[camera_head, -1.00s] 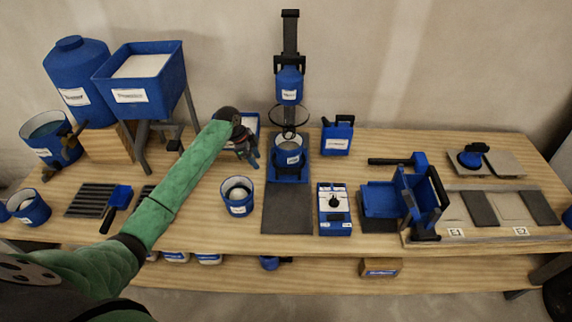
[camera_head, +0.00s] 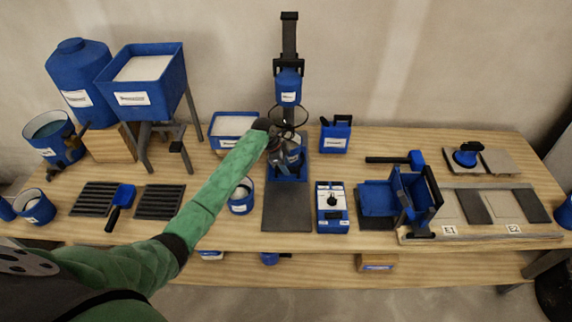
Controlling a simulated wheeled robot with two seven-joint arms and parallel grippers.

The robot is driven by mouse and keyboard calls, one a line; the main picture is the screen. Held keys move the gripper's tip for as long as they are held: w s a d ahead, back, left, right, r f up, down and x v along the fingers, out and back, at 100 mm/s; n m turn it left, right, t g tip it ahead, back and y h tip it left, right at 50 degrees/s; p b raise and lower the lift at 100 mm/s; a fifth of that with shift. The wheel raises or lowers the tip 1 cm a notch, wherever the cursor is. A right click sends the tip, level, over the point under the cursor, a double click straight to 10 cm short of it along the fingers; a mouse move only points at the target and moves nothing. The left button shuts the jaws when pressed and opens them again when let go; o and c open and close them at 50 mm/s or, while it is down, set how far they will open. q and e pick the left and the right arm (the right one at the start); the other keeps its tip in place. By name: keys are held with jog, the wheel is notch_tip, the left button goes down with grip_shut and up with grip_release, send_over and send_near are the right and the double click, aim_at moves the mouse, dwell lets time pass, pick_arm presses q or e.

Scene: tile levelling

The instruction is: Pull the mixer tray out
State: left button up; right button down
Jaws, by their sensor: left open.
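The mixer (camera_head: 288,88) stands at the back middle of the table, with a dark upright post, a blue motor head and a ring below it. A blue mixer tray (camera_head: 302,173) sits at its foot, with a blue bucket (camera_head: 295,150) on it. My left gripper (camera_head: 284,157) is open, at the front left of the bucket and over the tray. It hides much of the bucket and part of the tray, and I cannot tell whether it touches either. My right gripper is not in view.
A dark mat (camera_head: 287,212) lies clear in front of the mixer tray. A small blue bucket (camera_head: 241,196) stands to its left, partly behind my arm. A blue and white control box (camera_head: 332,207) stands to its right. A blue bin (camera_head: 234,125) is behind my arm.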

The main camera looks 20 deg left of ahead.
pick_arm(q)
jog(key=shift+d+f, duration=0.2)
jog(key=shift+f, duration=0.25)
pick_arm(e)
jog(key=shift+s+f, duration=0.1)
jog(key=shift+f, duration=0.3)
pick_arm(q)
grip_shut()
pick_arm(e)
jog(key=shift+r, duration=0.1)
